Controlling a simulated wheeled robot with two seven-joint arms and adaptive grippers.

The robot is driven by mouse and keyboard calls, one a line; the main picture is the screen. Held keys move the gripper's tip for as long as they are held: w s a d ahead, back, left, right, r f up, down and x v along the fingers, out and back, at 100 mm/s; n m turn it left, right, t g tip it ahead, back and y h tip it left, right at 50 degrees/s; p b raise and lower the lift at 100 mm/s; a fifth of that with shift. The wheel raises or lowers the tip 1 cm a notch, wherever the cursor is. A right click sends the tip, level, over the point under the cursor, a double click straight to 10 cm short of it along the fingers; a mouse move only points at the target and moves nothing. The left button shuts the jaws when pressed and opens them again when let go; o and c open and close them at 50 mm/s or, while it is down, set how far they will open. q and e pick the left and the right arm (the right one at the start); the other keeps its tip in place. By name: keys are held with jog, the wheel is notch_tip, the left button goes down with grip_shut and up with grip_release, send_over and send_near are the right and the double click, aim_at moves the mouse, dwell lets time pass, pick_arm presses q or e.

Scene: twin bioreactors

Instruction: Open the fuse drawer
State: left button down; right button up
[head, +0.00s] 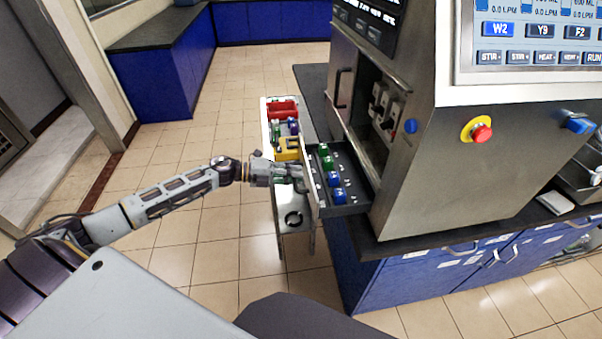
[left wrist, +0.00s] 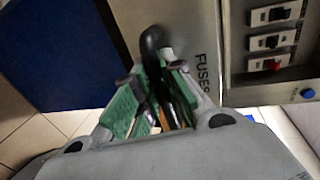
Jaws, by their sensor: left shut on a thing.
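The fuse drawer (head: 352,178) is pulled out from the side of the steel bioreactor cabinet (head: 445,165). Green and blue fuses (head: 334,180) stand in a row inside it. My left gripper (head: 300,178) is at the outer face of the drawer's front panel. In the left wrist view, the green finger pads of my left gripper (left wrist: 155,100) are shut on the black drawer handle (left wrist: 152,42). The panel beside it is marked FUSES (left wrist: 201,72). The fingers partly hide the handle. My right gripper is not in view.
A narrow cart (head: 296,219) with a red bin (head: 283,110) and a yellow item (head: 287,150) stands close by the drawer front. A red stop button (head: 481,133) is on the cabinet. Breaker switches (left wrist: 273,41) sit in a recess. Tiled floor on the left is clear.

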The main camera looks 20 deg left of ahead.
pick_arm(q)
jog(key=shift+s+a, duration=0.4)
jog(key=shift+a, duration=0.15)
jog(key=c, duration=1.5)
grip_release()
jog(key=shift+v, duration=5.95)
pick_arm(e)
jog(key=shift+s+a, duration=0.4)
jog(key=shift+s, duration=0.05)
